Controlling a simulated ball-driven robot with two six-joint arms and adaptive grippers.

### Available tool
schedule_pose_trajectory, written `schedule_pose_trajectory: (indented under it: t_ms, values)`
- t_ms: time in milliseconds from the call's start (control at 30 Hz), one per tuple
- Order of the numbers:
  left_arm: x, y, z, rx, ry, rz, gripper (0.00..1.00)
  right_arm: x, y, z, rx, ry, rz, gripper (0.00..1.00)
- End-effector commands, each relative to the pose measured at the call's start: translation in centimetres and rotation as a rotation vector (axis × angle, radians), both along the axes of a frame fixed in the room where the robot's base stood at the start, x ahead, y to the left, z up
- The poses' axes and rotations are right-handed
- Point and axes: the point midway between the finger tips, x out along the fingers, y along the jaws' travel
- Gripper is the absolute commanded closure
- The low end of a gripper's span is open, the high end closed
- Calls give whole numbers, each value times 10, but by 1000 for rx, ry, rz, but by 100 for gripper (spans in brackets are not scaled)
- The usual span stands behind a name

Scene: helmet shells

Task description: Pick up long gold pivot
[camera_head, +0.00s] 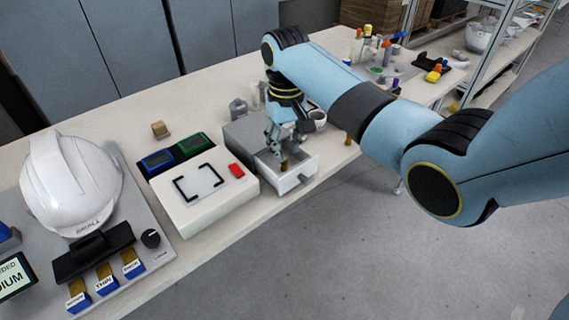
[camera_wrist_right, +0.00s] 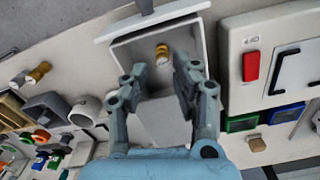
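A gold pivot (camera_head: 284,165) stands in the open white drawer (camera_head: 303,178); the right wrist view also shows this gold pivot (camera_wrist_right: 162,53), ahead of the fingertips. Another gold pivot (camera_head: 348,139) is on the table near its front edge, and it also shows in the wrist view at the left (camera_wrist_right: 39,72). I cannot tell for sure which is the long one. My right gripper (camera_head: 281,146) points down over the drawer. In the wrist view its fingers (camera_wrist_right: 162,75) are spread apart with nothing between the tips. My left gripper is not in view.
A white box with a red button (camera_head: 237,170) stands left of the drawer. A white helmet shell (camera_head: 70,180) lies on a grey panel at the left. Small colourful parts crowd the far table end.

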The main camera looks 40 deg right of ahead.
Motion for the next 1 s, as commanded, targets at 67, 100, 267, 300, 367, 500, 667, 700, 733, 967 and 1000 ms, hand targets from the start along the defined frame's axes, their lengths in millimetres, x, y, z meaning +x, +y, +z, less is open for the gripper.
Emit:
schedule_pose_trajectory:
  t_ms: [67, 100, 267, 300, 367, 500, 667, 700, 733, 967, 1000]
  values:
    - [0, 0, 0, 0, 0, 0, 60, -1, 1, -8, 0, 2, 0, 72]
    - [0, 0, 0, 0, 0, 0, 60, -1, 2, -14, 1, 3, 0, 72]
    - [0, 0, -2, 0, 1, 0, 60, -1, 3, -40, 0, 2, -1, 72]
    - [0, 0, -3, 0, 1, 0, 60, -1, 3, -45, 0, 2, -1, 72]
    - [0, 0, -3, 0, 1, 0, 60, 0, 3, -49, 0, 0, 0, 72]
    - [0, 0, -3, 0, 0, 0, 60, 0, 3, -52, 0, -1, 0, 72]
    - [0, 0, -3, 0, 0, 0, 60, 0, 3, -51, 0, -1, 0, 78]
    - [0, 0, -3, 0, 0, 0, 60, 0, 3, -51, 0, -1, 0, 84]
    - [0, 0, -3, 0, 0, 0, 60, 0, 3, -51, 0, -1, 0, 87]
    - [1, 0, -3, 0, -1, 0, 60, 0, 3, -51, 0, -1, 0, 100]
    - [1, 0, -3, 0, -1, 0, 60, 0, 3, -51, 0, -1, 0, 100]
